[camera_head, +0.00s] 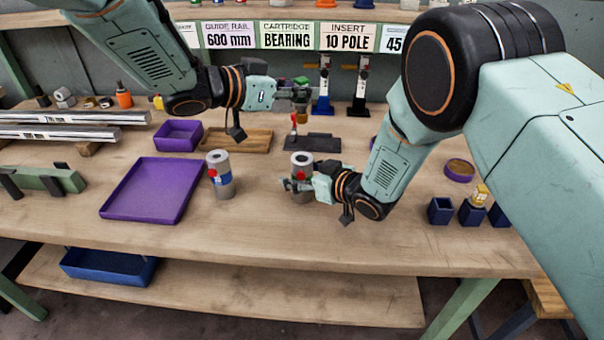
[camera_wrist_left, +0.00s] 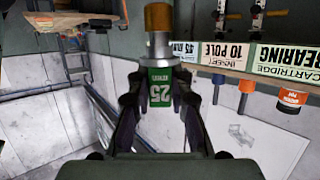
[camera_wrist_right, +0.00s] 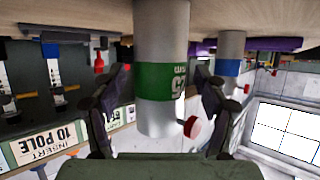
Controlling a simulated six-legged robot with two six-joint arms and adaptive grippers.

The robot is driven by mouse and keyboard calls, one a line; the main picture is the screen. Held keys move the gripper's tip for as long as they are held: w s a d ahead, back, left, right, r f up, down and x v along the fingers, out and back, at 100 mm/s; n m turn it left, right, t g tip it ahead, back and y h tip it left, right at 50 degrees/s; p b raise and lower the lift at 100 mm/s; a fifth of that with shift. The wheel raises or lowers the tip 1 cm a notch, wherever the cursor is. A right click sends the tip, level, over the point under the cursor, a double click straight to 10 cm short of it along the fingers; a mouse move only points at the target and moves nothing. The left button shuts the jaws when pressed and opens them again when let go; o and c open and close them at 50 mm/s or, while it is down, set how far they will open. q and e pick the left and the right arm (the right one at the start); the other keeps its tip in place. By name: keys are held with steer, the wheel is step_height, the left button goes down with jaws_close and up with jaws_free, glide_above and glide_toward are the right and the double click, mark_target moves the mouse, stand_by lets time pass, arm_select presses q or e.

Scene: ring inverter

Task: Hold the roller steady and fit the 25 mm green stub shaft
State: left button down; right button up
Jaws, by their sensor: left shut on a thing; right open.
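The 25 mm green stub shaft (camera_wrist_left: 159,85) is between the fingers of my left gripper (camera_head: 296,95). In the left wrist view it has a green band marked 25, a steel section and an orange-brown end. My left gripper is shut on it, raised above the bench and apart from the roller. The roller (camera_head: 302,163) is a grey upright cylinder with a hole in its top and a red knob. The right wrist view shows its green band (camera_wrist_right: 160,82). My right gripper (camera_head: 298,185) is open, its fingers on either side of the roller; I cannot tell whether they touch it.
A second roller (camera_head: 220,182) with a blue band stands to the left, beside a purple tray (camera_head: 150,190). A wooden tray (camera_head: 237,140) and a dark fixture (camera_head: 313,143) lie behind. Small blue holders (camera_head: 440,211) stand at the right. The bench front is clear.

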steer(key=shift+c, duration=0.3)
jaws_close()
stand_by(0.6)
